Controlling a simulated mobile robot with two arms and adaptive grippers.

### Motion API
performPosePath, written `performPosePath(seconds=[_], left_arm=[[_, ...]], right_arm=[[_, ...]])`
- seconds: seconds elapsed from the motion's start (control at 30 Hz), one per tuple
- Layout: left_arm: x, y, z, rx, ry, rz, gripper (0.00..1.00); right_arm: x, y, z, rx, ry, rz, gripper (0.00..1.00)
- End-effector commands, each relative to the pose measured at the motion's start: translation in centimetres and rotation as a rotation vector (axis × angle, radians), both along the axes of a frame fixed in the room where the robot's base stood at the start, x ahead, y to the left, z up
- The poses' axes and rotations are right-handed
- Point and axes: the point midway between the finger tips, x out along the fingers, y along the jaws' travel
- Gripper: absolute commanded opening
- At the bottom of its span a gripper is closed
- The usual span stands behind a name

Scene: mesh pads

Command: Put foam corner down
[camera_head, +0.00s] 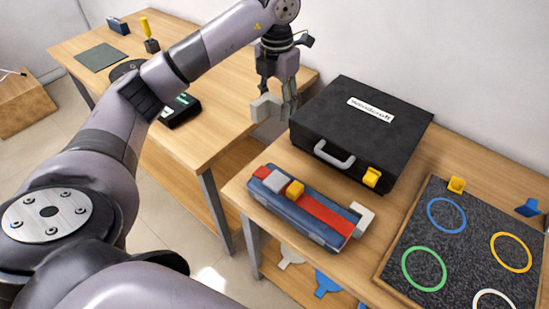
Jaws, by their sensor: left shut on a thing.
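My left gripper (277,106) comes down from the top middle, shut on a whitish foam corner (263,107). The foam corner shows at the left of the fingers, in front of the right end of the left table and left of the black case. Its height above the surfaces is hard to tell. A similar whitish corner piece (363,218) sits at the right end of a blue box with a red strip (310,214). My right gripper is not in view.
The black case (375,118) with a grey handle stands on the right table (248,187). A dark board with coloured rings (463,245) lies at the right. A gap separates this table from the left table (222,122), which holds a black device (180,110).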

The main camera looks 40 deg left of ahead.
Motion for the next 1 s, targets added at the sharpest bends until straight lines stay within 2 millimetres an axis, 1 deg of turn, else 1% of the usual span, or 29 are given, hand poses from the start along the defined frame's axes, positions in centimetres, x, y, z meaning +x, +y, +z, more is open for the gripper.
performPosePath(seconds=[0.07,0.23,0.4,0.5,0.6,0.87,1.0], left_arm=[[-0.1,0.1,-1.4,0.001,0.007,0.008,0.34],[-0.3,0.1,-5.8,0.001,0.009,0.005,0.34],[-0.2,0.0,-10.4,0.000,0.009,0.004,0.34],[-0.2,0.0,-12.6,0.000,0.007,0.005,0.34],[-0.1,0.0,-14.2,0.000,0.004,0.003,0.34],[-0.1,0.0,-16.3,0.001,0.004,0.004,0.34],[-0.1,0.0,-18.4,-0.001,0.005,0.003,0.34]], right_arm=[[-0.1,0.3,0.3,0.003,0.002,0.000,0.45],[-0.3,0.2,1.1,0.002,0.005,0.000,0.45],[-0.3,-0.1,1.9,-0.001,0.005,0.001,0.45],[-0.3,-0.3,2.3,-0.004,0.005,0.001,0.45],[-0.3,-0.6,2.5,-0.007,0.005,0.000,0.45],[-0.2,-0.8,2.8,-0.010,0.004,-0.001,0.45],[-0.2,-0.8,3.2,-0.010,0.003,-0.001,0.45]])
